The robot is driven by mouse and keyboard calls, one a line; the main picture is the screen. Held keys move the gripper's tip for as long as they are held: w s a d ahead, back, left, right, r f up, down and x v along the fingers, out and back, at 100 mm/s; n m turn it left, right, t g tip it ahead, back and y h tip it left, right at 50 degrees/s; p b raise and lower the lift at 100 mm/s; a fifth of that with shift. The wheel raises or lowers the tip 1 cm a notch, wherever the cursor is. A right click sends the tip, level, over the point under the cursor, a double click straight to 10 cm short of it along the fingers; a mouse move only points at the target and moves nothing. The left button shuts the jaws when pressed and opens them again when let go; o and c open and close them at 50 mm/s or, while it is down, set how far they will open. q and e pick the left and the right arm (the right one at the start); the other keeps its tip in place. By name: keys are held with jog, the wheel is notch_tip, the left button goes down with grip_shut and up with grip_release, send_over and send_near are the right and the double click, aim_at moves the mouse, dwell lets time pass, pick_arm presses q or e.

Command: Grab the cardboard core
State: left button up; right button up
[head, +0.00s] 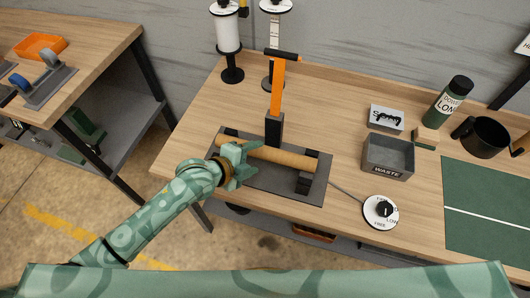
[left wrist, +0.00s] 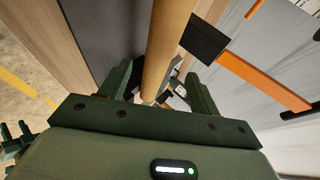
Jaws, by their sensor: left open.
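The cardboard core (head: 275,156) is a long tan tube lying across the black supports of a dark grey base plate on the table. In the left wrist view the core (left wrist: 163,45) runs from the top edge down between the two fingers. My left gripper (head: 241,163) is at the left part of the core. In the left wrist view my left gripper (left wrist: 160,85) is open, with one green finger on each side of the core and gaps visible. The fingertips partly hide the core in the head view. My right gripper is not in view.
An orange lever (head: 277,88) stands upright on a black post behind the core. A grey waste box (head: 388,156), a dial (head: 380,211) and a black mug (head: 482,137) are to the right. A white roll stand (head: 228,35) is at the back.

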aim_at(263, 155)
pick_arm(q)
jog(key=b+x, duration=0.1)
jog(key=x, duration=0.3)
jog(key=shift+w+d+f, duration=0.15)
jog(key=shift+d+f, duration=0.05)
jog(key=shift+f, duration=0.15)
jog(key=shift+w+d+f, duration=0.1)
jog(key=shift+w+d, duration=0.05)
jog(key=shift+w, duration=0.05)
jog(key=shift+c, duration=1)
jog(key=c, duration=0.9)
